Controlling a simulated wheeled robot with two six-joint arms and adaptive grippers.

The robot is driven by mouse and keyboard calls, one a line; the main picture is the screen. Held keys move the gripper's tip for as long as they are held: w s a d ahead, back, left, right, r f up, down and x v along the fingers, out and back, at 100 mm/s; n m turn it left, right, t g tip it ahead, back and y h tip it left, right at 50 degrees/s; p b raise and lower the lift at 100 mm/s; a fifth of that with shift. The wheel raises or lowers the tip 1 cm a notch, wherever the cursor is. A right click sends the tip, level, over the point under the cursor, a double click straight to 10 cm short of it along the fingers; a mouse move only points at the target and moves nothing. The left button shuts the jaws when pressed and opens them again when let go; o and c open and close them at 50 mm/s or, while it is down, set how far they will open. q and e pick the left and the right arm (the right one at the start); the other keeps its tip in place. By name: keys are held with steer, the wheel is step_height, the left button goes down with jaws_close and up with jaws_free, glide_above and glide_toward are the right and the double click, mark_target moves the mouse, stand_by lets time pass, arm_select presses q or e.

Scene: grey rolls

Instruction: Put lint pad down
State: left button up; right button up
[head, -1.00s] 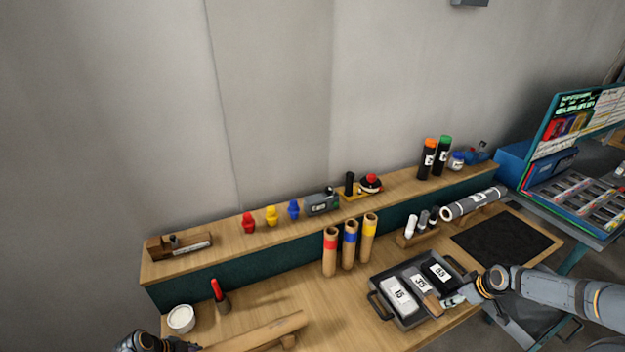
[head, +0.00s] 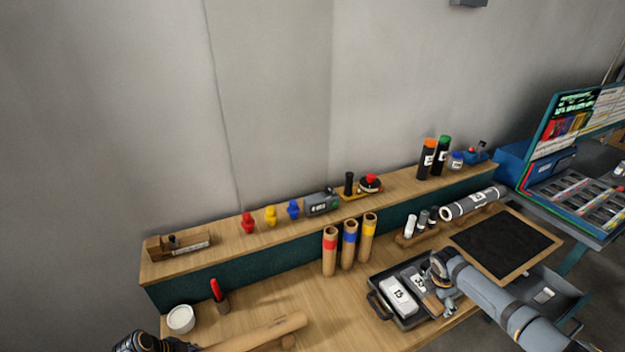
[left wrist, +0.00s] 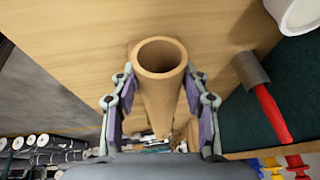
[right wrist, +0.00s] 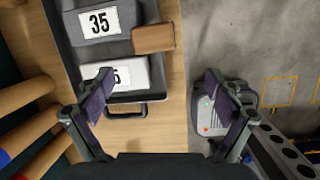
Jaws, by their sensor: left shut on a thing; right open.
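A small tan block (right wrist: 153,38), which looks like the lint pad, lies against the block labelled 35 (right wrist: 100,22) at the edge of the dark tray (right wrist: 150,90). It also shows in the head view (head: 432,304), partly crowded by my arm. My right gripper (right wrist: 156,90) is open and empty, its fingers apart from the tan block, over the tray's end. My left gripper (left wrist: 160,100) is shut on a brown cardboard tube (left wrist: 160,55), which lies along the bench in the head view (head: 260,332).
A white block labelled 15 (head: 398,295) lies in the tray. Three upright tubes (head: 350,247) stand behind it. A black mat in a wooden frame (head: 506,243) lies to the right. A white pot (head: 181,319) and a red-handled tool (head: 216,292) stand at the left.

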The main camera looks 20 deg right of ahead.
mark_target(435, 302)
steer(key=f, duration=0.1)
steer(key=w+d+f+n+h, duration=0.1)
steer(key=w+d+f+n, duration=0.1)
steer(key=f, duration=0.1)
steer(key=shift+d+f+g, duration=0.1)
steer(key=shift+d+g, duration=0.05)
steer(key=shift+g, duration=0.15)
steer(key=shift+s+x, duration=0.2)
steer(key=shift+x, duration=2.45)
steer(key=shift+c, duration=0.5)
steer(key=c, duration=1.2)
